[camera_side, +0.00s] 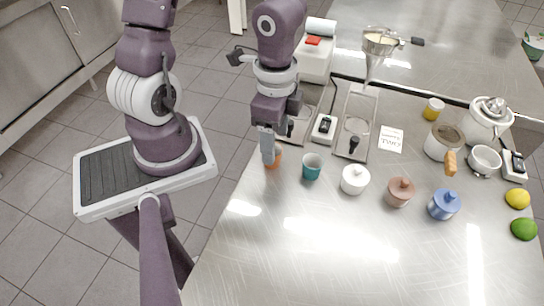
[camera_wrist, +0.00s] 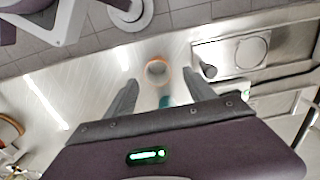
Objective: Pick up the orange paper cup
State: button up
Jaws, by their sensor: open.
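The orange paper cup (camera_side: 274,163) stands near the left edge of the steel counter, partly hidden behind my gripper (camera_side: 268,153) in the side view. In the wrist view the orange cup (camera_wrist: 157,70) shows its round open rim. My gripper (camera_wrist: 161,79) points down there with its two dark fingers spread apart. The cup appears between and just beyond the fingertips, with gaps on both sides. The jaws are open and hold nothing. Whether the fingertips reach below the cup's rim I cannot tell.
A teal cup (camera_side: 312,167) stands close to the right of the orange cup. The front counter is clear.

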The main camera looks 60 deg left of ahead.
jog(key=f, duration=0.4)
jog(key=shift+s+a, duration=0.1)
jog(key=shift+s, duration=0.2)
jog(key=shift+c, duration=0.4)
jog(key=shift+r, duration=0.1)
grip_shut()
jog(key=shift+r, duration=0.1)
